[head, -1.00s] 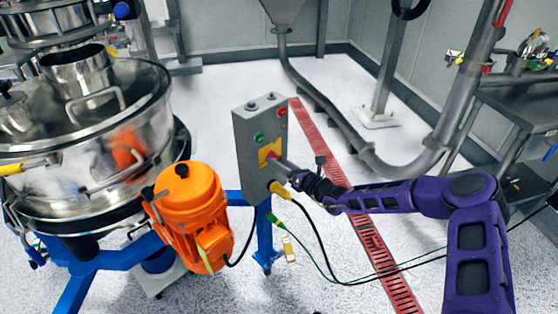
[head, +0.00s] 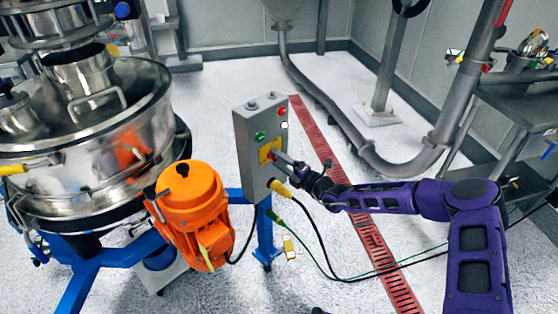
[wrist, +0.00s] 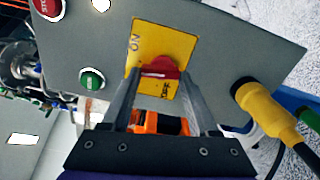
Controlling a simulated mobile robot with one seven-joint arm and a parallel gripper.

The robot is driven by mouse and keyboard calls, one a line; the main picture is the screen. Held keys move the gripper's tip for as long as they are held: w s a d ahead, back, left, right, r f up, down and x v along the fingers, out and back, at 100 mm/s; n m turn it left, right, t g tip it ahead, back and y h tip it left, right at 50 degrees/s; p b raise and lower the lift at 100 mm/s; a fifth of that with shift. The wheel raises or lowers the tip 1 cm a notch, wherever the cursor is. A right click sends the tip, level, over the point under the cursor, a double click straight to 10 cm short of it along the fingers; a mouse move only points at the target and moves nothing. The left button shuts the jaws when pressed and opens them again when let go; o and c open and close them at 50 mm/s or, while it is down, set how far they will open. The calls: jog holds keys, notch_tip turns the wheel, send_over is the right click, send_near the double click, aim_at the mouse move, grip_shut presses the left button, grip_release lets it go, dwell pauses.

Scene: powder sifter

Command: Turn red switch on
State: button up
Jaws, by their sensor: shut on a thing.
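The red switch (wrist: 158,70) is a rotary knob on a yellow plate (wrist: 147,38) marked ON and OFF, on the front of a grey control box (wrist: 228,55). In the wrist view, the fingers of my gripper (wrist: 160,76) are on either side of the red knob and shut on it. ON is at the upper left of the plate and OFF at the lower right, near the knob. In the head view, my gripper (head: 275,157) reaches the yellow plate from the right, and the fingers largely hide the knob.
A green button (head: 260,136) and a red stop button (head: 281,111) sit above the plate. A yellow cable plug (head: 279,188) is below my gripper. An orange motor (head: 190,200) and a steel sifter (head: 95,140) stand to the left.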

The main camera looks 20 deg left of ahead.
jog(key=shift+m, duration=0.9)
jog(key=o, duration=1.4)
jog(key=v, duration=1.7)
jog(key=shift+d+p, duration=0.25)
jog(key=shift+p, duration=0.15)
